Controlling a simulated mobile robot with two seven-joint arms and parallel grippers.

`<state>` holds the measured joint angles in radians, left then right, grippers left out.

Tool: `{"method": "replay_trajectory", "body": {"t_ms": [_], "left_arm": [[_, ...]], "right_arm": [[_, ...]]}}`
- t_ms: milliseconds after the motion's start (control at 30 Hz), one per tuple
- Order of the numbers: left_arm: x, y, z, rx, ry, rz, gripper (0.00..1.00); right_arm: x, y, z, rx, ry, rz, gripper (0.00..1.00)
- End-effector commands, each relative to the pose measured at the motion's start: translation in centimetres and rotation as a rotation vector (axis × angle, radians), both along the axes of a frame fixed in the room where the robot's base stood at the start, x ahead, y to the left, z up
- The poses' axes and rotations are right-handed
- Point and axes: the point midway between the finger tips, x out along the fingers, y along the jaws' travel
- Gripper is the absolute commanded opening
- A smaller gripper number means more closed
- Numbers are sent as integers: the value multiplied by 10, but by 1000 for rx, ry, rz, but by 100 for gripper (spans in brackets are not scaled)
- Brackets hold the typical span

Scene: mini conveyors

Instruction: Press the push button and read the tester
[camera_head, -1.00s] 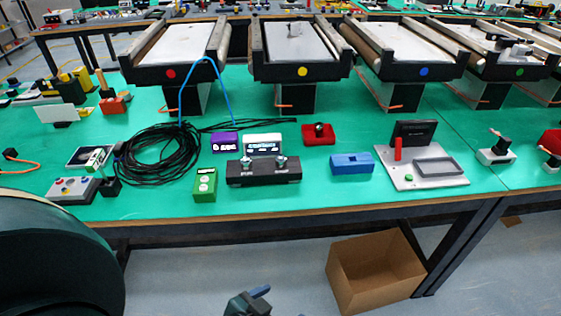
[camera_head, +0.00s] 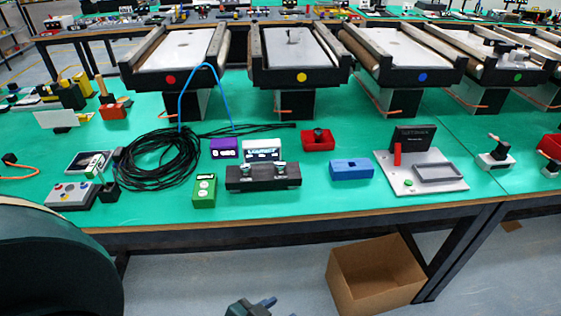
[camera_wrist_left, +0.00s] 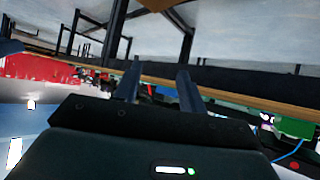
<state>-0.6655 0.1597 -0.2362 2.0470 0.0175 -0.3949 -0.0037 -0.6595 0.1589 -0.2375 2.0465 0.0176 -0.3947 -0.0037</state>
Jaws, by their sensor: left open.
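A grey fixture plate (camera_head: 440,183) lies near the front edge of the bench in the head view, right of centre. It carries a small green push button (camera_head: 408,183), a red post (camera_head: 397,155) and a recessed tray. A dark upright screen (camera_head: 413,138) at its back, seemingly the tester's display, bears small text that I cannot read. My left gripper (camera_wrist_left: 159,66) is open and empty in the left wrist view, with two dark fingers toward the bench edge. Part of a gripper, probably the left, shows low in the head view, below the bench and apart from the fixture. My right gripper is not in view.
A blue block (camera_head: 351,169), a black bar (camera_head: 262,177), a green two-button box (camera_head: 204,190) and a coiled black cable (camera_head: 155,157) lie left of the fixture. Conveyors (camera_head: 405,55) stand behind. A cardboard box (camera_head: 375,275) sits on the floor below the bench.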

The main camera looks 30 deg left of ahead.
Motion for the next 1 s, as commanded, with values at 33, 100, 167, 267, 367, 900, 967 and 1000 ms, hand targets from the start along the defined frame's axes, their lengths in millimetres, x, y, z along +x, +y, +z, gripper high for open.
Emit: {"method": "replay_trajectory", "body": {"t_ms": [33, 100, 167, 267, 367, 900, 967, 1000], "left_arm": [[0, 0, 0, 0, 0, 0, 36], [0, 0, 0, 0, 0, 0, 31], [0, 0, 0, 0, -1, 0, 26], [0, 0, 0, 0, -1, 0, 18], [0, 0, 0, 0, -1, 0, 10], [0, 0, 0, 0, -1, 0, 0], [0, 0, 0, 0, -1, 0, 0], [0, 0, 0, 0, -1, 0, 0]], "right_arm": [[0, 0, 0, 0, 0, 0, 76], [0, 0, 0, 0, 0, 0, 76], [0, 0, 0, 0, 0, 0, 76], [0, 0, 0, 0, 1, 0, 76], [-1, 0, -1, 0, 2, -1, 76], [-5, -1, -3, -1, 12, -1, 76], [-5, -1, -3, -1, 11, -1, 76], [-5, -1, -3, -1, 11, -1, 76]]}}
